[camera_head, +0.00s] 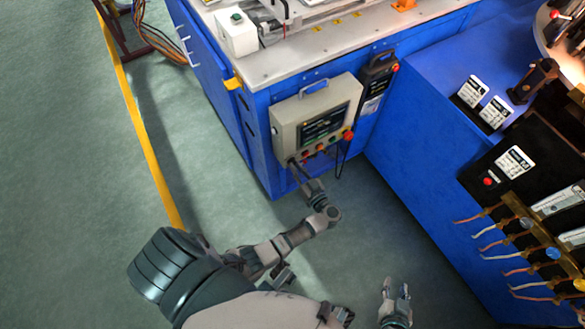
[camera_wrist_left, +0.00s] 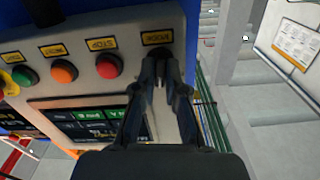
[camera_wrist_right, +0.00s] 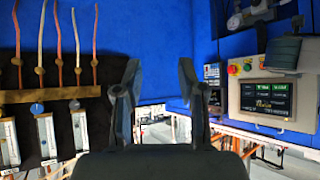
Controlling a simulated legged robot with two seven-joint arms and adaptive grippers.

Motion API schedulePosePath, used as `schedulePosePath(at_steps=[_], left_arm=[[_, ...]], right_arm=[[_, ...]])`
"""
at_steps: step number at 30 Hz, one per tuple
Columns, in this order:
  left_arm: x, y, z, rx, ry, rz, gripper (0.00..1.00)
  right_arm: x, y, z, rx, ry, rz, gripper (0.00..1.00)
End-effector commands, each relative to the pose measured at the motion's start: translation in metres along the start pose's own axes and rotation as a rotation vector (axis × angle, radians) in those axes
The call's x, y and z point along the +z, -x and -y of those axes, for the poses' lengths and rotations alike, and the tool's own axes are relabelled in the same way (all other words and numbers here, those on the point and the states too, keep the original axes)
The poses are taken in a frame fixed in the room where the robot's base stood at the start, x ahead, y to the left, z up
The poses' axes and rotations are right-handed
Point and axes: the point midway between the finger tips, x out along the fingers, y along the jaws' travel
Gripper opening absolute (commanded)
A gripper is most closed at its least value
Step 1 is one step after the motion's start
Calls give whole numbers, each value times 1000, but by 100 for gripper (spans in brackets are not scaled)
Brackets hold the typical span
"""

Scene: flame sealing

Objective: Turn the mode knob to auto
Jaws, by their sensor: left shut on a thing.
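The beige control box (camera_head: 287,117) hangs on the front of the blue workbench. In the left wrist view the black mode knob (camera_wrist_left: 158,51) sits on the box's button face under a small yellow label. My left gripper (camera_head: 294,166) reaches the lower left of the box. In the left wrist view my left gripper (camera_wrist_left: 161,64) is shut on the knob, and its fingertips hide much of it. The knob's exact angle cannot be told. My right gripper (camera_head: 397,294) is away from the box, low in the head view. Its fingers are apart and empty in the right wrist view (camera_wrist_right: 160,88).
Beside the knob are a red button (camera_wrist_left: 107,66), an orange button (camera_wrist_left: 64,71) and a green button (camera_wrist_left: 24,76). A dark handheld panel (camera_head: 376,82) hangs right of the box. A blue cabinet (camera_head: 420,130) stands at right. The floor at left is clear.

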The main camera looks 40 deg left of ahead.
Motion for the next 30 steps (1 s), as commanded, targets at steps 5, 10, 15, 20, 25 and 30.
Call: schedulePosePath(at_steps=[5, 10, 15, 20, 25, 30], left_arm=[[-6, 4, -2, 4, -58, 2, 0], [-4, 4, -3, 6, -121, 1, 0], [-4, 4, -4, 8, -191, 1, 0], [-4, 4, -4, 8, -275, 0, 0], [-4, 4, -6, 10, -398, 0, 0], [-3, 4, -6, 11, -513, -1, 0]], right_arm=[[44, 28, -8, 21, -1, 284, 40], [78, 55, -14, 35, -7, 498, 40], [103, 85, -17, 45, -13, 672, 40], [119, 63, -17, 44, -13, 683, 40], [139, 40, -17, 41, -11, 689, 40], [156, 24, -17, 40, -10, 693, 40]])
